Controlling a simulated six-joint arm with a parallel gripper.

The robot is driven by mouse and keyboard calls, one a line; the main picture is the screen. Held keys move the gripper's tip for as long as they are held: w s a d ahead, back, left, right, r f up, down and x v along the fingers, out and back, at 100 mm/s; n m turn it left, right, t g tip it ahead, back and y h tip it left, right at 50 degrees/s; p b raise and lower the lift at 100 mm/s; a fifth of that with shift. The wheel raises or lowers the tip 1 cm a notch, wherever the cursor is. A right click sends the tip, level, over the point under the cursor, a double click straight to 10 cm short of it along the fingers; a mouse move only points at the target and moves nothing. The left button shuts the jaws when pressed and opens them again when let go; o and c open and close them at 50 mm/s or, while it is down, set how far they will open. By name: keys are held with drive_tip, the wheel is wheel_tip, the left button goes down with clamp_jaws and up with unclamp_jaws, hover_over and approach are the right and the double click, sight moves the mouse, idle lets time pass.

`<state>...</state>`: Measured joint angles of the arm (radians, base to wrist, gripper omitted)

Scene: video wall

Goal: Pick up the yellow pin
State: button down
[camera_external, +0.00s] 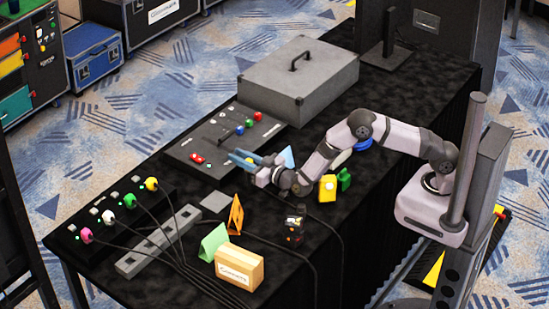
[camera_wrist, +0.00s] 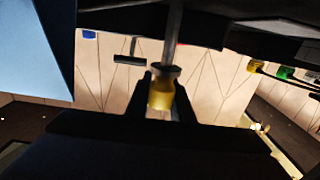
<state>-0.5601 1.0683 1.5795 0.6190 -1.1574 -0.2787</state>
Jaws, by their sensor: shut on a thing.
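In the wrist view, a yellow pin (camera_wrist: 161,96) with a grey collar and a metal shaft stands between the two dark fingers of my gripper (camera_wrist: 164,80). The fingers are shut on its yellow part. In the external view, my gripper (camera_external: 244,159) reaches left over the grey control panel (camera_external: 210,135) on the black table. The pin cannot be made out there.
A grey lidded case (camera_external: 298,80) stands behind the panel. Plugs with cables (camera_external: 130,201) line the table's left end. A cardboard box (camera_external: 239,267), a green folded card (camera_external: 213,241), an orange one (camera_external: 236,215) and a yellow block (camera_external: 327,188) stand nearer the front.

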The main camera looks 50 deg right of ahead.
drive_tip(key=shift+r, duration=0.1)
wheel_tip(320, 180, up, 10)
drive_tip(key=shift+b, duration=0.4)
